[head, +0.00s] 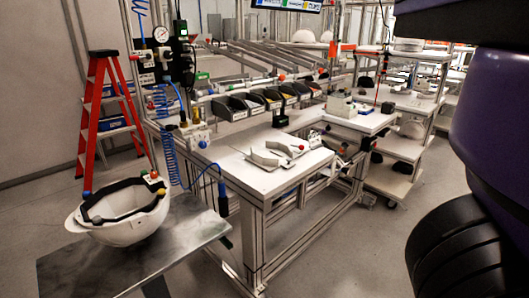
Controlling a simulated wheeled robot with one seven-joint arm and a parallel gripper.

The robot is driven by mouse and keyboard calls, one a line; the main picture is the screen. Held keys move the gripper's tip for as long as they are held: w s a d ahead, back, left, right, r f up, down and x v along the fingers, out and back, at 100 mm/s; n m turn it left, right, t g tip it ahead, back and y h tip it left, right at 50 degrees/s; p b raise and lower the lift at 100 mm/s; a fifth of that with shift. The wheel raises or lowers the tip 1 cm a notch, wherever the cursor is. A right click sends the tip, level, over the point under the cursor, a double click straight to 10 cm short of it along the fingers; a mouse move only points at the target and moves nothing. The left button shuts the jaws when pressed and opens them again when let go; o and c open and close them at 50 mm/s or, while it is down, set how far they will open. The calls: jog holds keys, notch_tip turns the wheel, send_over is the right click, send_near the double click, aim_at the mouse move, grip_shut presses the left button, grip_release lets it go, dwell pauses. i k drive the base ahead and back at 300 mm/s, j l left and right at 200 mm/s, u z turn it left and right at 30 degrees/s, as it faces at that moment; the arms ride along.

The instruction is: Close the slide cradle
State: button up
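On the white workbench (235,165) in the middle of the view sits a low pale fixture with curved grey-white jaws (264,158) and a small red knob (301,147). It looks like the slide cradle, with a visible space between its parts; whether it is open or shut I cannot tell at this size. No helmet shell shows in it. A purple and black part of my own arm fills the right edge of the view. My gripper is out of view.
An upturned white helmet shell (120,222) with dark straps lies on a grey metal plate (85,268) at the front left. Dark bins (268,98) line the bench's back. A red ladder (93,110) stands at left. Shelves (410,105) stand behind at right. Floor is clear front right.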

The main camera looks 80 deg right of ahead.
aim_at(276, 154)
jog(key=z, duration=1.8)
jog(key=i+j+u, duration=0.1)
jog(key=i+j, duration=0.3)
jog(key=i, duration=0.1)
